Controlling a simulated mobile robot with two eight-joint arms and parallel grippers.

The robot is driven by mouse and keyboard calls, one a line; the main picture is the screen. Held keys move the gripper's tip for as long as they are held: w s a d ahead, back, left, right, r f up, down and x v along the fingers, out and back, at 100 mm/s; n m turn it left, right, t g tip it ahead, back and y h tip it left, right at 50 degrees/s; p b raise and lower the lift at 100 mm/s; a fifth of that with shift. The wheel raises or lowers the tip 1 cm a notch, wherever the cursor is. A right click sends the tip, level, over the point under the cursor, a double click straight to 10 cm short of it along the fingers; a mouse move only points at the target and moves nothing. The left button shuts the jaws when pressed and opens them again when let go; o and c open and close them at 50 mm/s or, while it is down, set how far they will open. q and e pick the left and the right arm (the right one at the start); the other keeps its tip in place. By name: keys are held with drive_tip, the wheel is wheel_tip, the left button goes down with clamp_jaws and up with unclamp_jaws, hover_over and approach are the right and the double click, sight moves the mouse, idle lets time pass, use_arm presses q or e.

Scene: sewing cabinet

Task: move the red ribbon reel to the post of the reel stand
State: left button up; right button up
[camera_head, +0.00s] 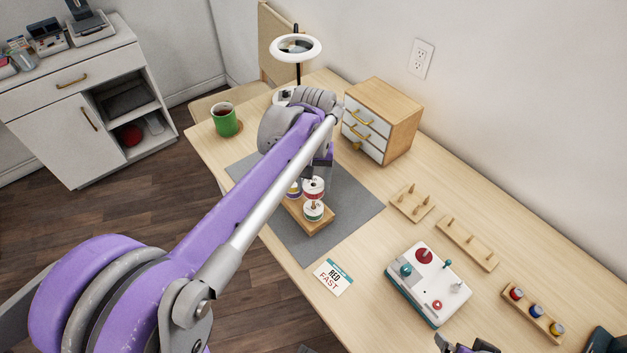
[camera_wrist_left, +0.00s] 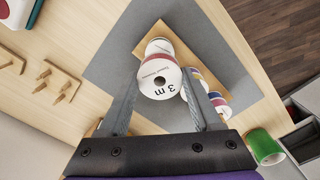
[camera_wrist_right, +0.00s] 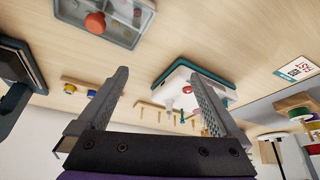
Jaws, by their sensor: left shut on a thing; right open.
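The red ribbon reel (camera_head: 313,187) is white with a red rim, and its "3 m" label shows in the left wrist view (camera_wrist_left: 160,78). My left gripper (camera_head: 316,174) is shut on it, over the reel stand. The wooden reel stand (camera_head: 311,226) lies on the grey mat, and its base also shows in the left wrist view (camera_wrist_left: 186,52). A green-rimmed reel (camera_head: 313,211) sits at its near end; a purple and yellow reel (camera_head: 293,190) is beside the red one. I cannot tell the gap below the held reel. My right gripper (camera_head: 467,345) is open and empty.
A card reading "RED FAST" (camera_head: 333,277) and a white control box (camera_head: 428,283) lie right of the grey mat (camera_head: 352,207). Peg racks (camera_head: 467,243), a spool rack (camera_head: 532,314) and a drawer cabinet (camera_head: 382,120) stand along the wall. A green mug (camera_head: 225,121) is at the far left.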

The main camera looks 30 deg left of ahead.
use_arm(q)
drive_tip(key=shift+f+b, duration=0.9)
drive_tip(key=shift+f, duration=0.55)
use_arm(e)
drive_tip(key=shift+s+f, duration=0.1)
drive_tip(key=shift+f, duration=0.9)
use_arm(q)
drive_tip(key=o, duration=1.4)
use_arm(e)
drive_tip(key=shift+r+p, duration=0.65)
drive_tip(key=shift+r, duration=0.1)
use_arm(q)
wheel_tip(320, 180, up, 11)
drive_tip(key=shift+s+f, duration=0.1)
